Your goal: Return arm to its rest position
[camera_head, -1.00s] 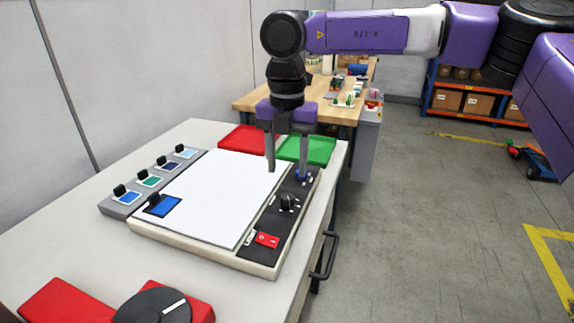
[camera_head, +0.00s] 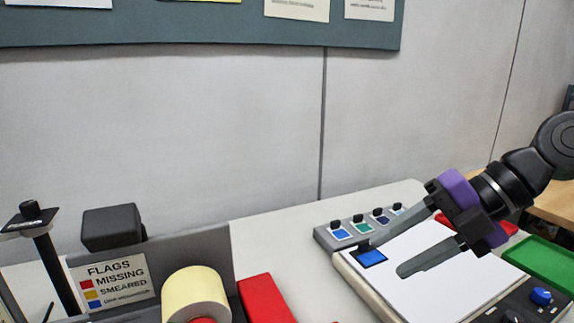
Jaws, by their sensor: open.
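My gripper (camera_head: 402,258) is on the right side of the head view, at the end of my purple and black arm. Its two grey fingers point left and slightly down, spread apart with nothing between them. They appear in front of the white-topped panel device (camera_head: 412,284); their exact height above it is hard to tell. The device has a blue square (camera_head: 372,257) at its left corner and a blue knob (camera_head: 541,296) at its right. Most of my arm is cut off at the right edge.
A row of colored switches (camera_head: 362,227) lies behind the device. A green tray (camera_head: 545,261) is at right, with a red tray partly hidden by my gripper. At left are a cream label roll (camera_head: 195,296), a flags sign (camera_head: 113,281) and a black post (camera_head: 55,270).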

